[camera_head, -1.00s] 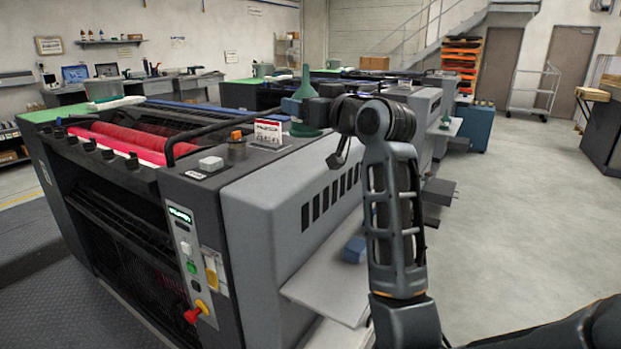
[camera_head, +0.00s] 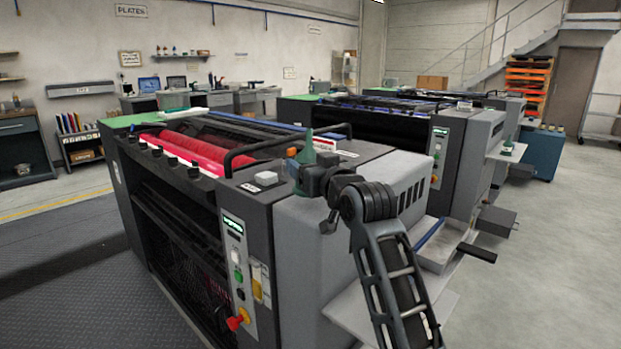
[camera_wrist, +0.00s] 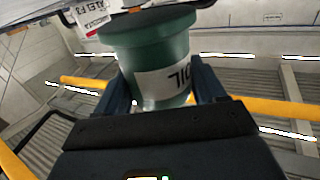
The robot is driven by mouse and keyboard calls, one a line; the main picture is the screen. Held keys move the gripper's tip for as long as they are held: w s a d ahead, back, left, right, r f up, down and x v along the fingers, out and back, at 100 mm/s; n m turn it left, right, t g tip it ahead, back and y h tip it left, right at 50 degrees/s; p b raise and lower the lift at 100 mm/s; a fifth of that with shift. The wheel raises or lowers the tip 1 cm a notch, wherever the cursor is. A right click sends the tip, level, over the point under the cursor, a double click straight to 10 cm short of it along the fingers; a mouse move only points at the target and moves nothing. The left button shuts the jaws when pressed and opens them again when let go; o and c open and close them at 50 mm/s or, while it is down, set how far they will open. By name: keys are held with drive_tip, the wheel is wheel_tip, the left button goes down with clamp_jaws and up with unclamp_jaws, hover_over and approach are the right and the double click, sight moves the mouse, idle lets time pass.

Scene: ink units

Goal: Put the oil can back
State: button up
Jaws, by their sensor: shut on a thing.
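The oil can (camera_head: 299,174) is green with a narrow spout pointing up, and it is partly covered by my gripper in the head view. My gripper (camera_head: 311,179) is shut on it, over the near unit's right top end. In the wrist view the can (camera_wrist: 160,58) sits between my two dark blue fingers (camera_wrist: 163,92), its white OIL label reading upside down. I cannot tell whether the can's base touches the unit's top.
The near ink unit (camera_head: 310,235) has red rollers (camera_head: 200,150), a black rail (camera_head: 285,143) and a control panel (camera_head: 238,265). Open floor lies at right.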

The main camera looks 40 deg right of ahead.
drive_tip(key=shift+f, duration=1.35)
drive_tip(key=shift+f, duration=0.15)
drive_tip(key=o, duration=1.3)
drive_tip(key=shift+f, duration=0.1)
drive_tip(key=shift+o, duration=0.2)
drive_tip(key=shift+s, duration=0.2)
drive_tip(key=v, duration=1.1)
drive_tip(key=shift+s+b, duration=0.3)
drive_tip(key=shift+b, duration=0.15)
drive_tip(key=shift+a, duration=0.15)
